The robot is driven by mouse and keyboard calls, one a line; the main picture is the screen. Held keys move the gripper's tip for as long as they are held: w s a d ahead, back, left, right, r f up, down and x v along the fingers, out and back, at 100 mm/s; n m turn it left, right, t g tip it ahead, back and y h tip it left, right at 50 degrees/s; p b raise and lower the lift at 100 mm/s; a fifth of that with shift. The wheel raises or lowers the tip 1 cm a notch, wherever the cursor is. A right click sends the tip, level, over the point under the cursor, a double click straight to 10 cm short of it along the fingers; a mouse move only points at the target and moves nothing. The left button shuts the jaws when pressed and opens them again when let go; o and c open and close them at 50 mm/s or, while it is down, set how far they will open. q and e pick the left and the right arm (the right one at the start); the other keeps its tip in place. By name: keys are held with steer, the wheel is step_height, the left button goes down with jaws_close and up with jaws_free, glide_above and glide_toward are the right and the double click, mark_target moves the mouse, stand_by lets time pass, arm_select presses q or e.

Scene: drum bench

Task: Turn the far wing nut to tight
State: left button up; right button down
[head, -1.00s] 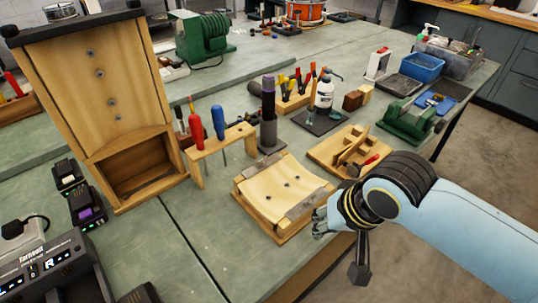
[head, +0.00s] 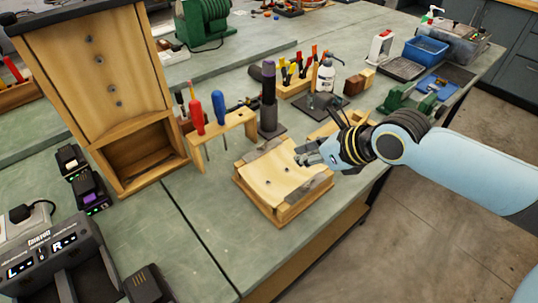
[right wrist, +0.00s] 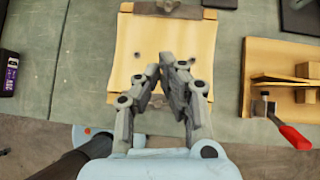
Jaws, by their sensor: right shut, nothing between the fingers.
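A wooden cradle with a curved board (head: 268,182) sits near the bench's front edge; it also shows in the right wrist view (right wrist: 134,40). One grey metal strip (head: 312,189) crosses its right end. Another strip (right wrist: 168,8) crosses the far end in the right wrist view. Small dark spots mark the board's face. My right gripper (head: 300,157) is shut and empty over the board's right side; its fingertips (right wrist: 177,62) also show in the right wrist view. I cannot tell whether they touch it. My left gripper is out of view.
A screwdriver rack (head: 235,122) and a dark upright post with a purple section (head: 268,88) stand behind the cradle. A wooden fixture with a red-handled clamp (right wrist: 290,135) lies to its right. A tall wooden case (head: 105,80) stands left.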

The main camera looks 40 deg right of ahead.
mark_target(262, 155)
steer(key=shift+b+x, duration=0.7)
steer(key=shift+x, duration=0.3)
steer(key=x, duration=0.7)
steer(key=shift+w+a+r, duration=0.1)
steer(key=shift+w+a, duration=0.05)
steer(key=shift+w, duration=0.45)
steer(key=shift+w+a+r, duration=0.1)
steer(key=shift+w+a, duration=0.05)
steer(key=shift+w, duration=0.45)
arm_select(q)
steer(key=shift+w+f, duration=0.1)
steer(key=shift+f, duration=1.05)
arm_select(e)
steer(key=shift+w+a+f, duration=0.1)
steer(key=shift+w+a, duration=0.05)
steer(key=shift+w, duration=0.5)
